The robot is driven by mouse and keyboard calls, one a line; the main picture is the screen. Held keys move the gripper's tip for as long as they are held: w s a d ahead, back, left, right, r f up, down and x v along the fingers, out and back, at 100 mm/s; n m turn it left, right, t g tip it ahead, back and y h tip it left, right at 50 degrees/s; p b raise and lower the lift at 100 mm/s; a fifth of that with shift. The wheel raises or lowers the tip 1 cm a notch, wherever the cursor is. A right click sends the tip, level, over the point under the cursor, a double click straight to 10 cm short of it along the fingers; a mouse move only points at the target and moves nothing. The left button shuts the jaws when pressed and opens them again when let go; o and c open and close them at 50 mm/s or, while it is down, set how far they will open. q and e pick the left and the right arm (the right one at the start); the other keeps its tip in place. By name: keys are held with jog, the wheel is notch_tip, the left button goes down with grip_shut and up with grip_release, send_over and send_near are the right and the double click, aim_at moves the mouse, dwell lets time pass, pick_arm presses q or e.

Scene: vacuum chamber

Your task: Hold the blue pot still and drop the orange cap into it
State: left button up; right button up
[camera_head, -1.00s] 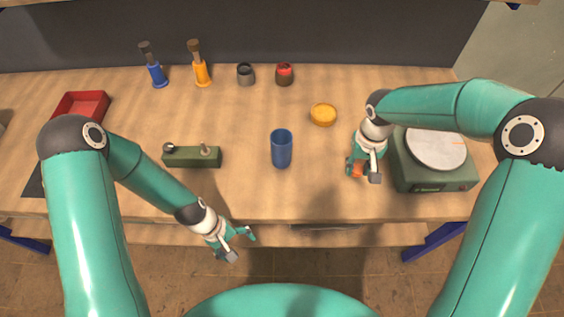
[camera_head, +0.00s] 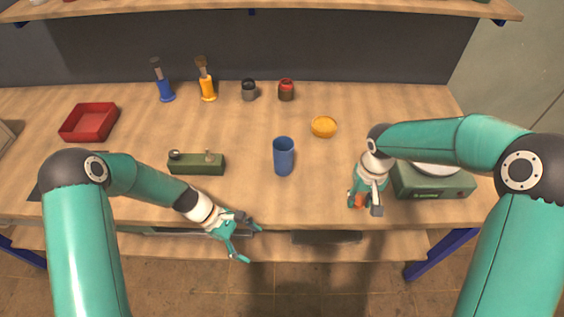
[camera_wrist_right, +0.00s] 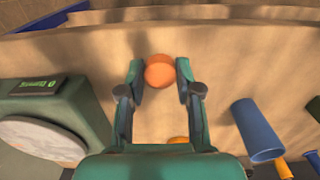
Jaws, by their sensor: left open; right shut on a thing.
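The blue pot (camera_head: 284,158) stands upright near the middle of the table, with nothing touching it. It also shows in the right wrist view (camera_wrist_right: 258,133). My right gripper (camera_head: 363,203) is right of the pot, beside the green scale. It is shut on the orange cap (camera_wrist_right: 159,72), which shows between its fingertips in the right wrist view. In the head view the cap is mostly hidden by the fingers. My left gripper (camera_head: 252,243) is open and empty, at the table's front edge, left of and nearer than the pot.
A green scale (camera_head: 434,183) stands right of my right gripper. A yellow round dish (camera_head: 323,126) lies behind the pot. A green block with knobs (camera_head: 196,164) sits left of it. A red tray (camera_head: 89,122), brushes and small jars stand further back. The table around the pot is clear.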

pick_arm(q)
jog(key=shift+w+d+r+n, duration=0.1)
jog(key=shift+d+r+n, duration=0.1)
jog(key=shift+r+n, duration=0.15)
pick_arm(e)
jog(key=shift+s+f, duration=0.1)
jog(key=shift+s, duration=0.25)
pick_arm(q)
jog(key=shift+w+r+h, duration=0.1)
jog(key=shift+h, duration=0.2)
